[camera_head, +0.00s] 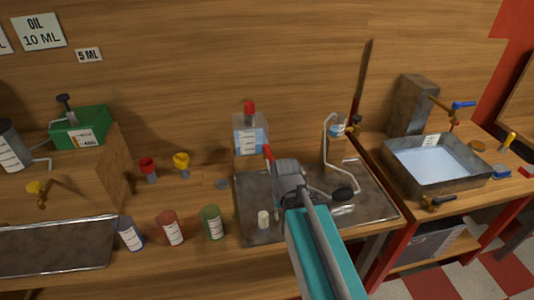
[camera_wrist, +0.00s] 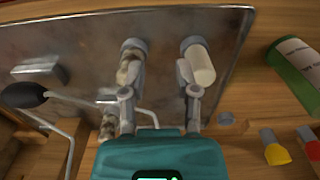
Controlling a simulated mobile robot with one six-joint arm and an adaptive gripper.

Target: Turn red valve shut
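A narrow red handle (camera_head: 267,152) shows in the head view, in front of the bottle with blue liquid and just beyond my gripper; it looks like the red valve. What it is mounted on is hidden by my gripper. My gripper (camera_head: 288,178) is over the metal tray. In the wrist view my gripper (camera_wrist: 162,48) has its two fingers apart with nothing held between them. A white cylinder (camera_wrist: 201,66) appears close to the right finger there. I cannot make out the red valve in the wrist view.
The metal tray (camera_head: 247,200) holds a white cylinder (camera_head: 263,219) and a bent rod with a black knob (camera_head: 342,194). A red-capped bottle (camera_head: 249,125) stands behind. A green can (camera_head: 212,222) is left of the tray. A water basin (camera_head: 435,165) is at right.

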